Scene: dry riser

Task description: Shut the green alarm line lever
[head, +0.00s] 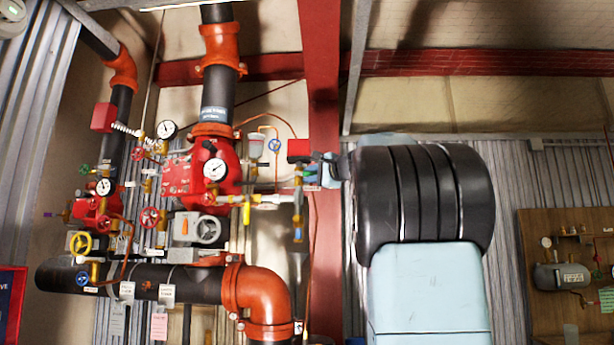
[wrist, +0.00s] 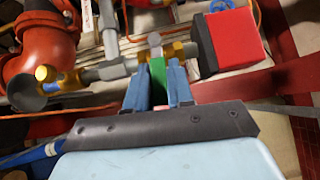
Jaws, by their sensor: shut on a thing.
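The green alarm line lever (wrist: 157,72) shows in the wrist view between the two blue fingers of my gripper (wrist: 160,88). The fingers are shut on it. Its upper end meets a brass valve (wrist: 180,50) on a grey pipe, and its lower part is hidden by the fingers and the dark palm. In the head view my gripper (head: 322,171) reaches left to the small pipework just below a red box (head: 298,150). A little green of the lever shows there, mostly covered by the gripper. The lever's exact angle to the pipe is hard to tell.
A red box (wrist: 232,38) sits close right of the valve in the wrist view. Left of my gripper stand a large red valve body (head: 203,170), a gauge (head: 214,169) and a yellow lever (head: 246,214). A red column (head: 321,80) rises behind.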

